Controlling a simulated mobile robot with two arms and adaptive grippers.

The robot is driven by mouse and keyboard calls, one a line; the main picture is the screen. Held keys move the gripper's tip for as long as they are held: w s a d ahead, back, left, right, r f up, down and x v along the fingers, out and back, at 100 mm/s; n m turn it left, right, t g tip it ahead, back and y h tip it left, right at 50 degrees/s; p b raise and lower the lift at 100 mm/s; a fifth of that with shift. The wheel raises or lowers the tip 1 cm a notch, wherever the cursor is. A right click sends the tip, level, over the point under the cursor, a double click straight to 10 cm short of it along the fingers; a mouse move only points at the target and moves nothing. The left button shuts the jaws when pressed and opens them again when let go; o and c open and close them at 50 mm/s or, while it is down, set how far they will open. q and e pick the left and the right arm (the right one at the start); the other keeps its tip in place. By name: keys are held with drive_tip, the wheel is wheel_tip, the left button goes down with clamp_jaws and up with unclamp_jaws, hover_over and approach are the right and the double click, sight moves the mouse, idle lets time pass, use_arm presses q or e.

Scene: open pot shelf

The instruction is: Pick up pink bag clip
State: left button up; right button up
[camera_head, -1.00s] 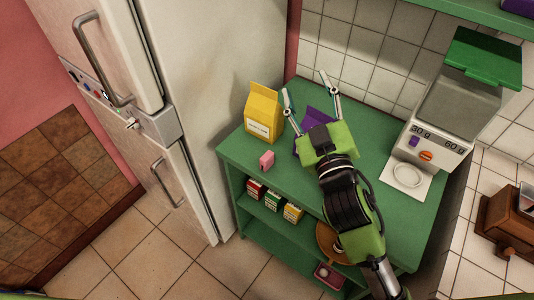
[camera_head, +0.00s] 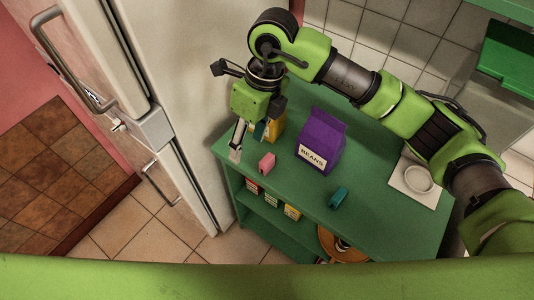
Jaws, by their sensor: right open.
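The pink bag clip (camera_head: 267,161) sits on the green shelf top (camera_head: 290,195) near its front left edge, clear of other things. My right gripper (camera_head: 246,145) points down just left of and behind the clip. It is open and empty, with one fingertip plainly visible near the shelf's left edge. The other finger is partly hidden against the yellow bag. I cannot tell the gripper's exact height above the shelf. My left gripper is not in view.
A yellow bag (camera_head: 276,126) stands behind my gripper, mostly hidden. A purple beans bag (camera_head: 321,140) stands right of the clip, and a teal clip (camera_head: 338,197) lies farther right. The fridge (camera_head: 185,80) rises close on the left. Small boxes (camera_head: 271,200) stand on the lower shelf.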

sight(267, 159)
drive_tip(key=w+d+t+h, duration=0.1)
drive_tip(key=w+d+h, duration=0.15)
drive_tip(key=d, duration=0.25)
drive_tip(key=f, duration=0.2)
drive_tip(key=f+p, duration=0.1)
drive_tip(key=f, duration=0.1)
drive_tip(key=f+p, duration=0.1)
drive_tip(key=f, duration=0.2)
drive_tip(key=shift+w, duration=0.3)
drive_tip(key=shift+f, duration=0.35)
drive_tip(key=f+p, duration=0.2)
drive_tip(key=f, duration=0.1)
drive_tip(key=a+f+p, duration=0.1)
drive_tip(key=shift+s+f, duration=0.2)
drive_tip(key=shift+f, duration=0.5)
drive_tip(key=c, duration=0.9)
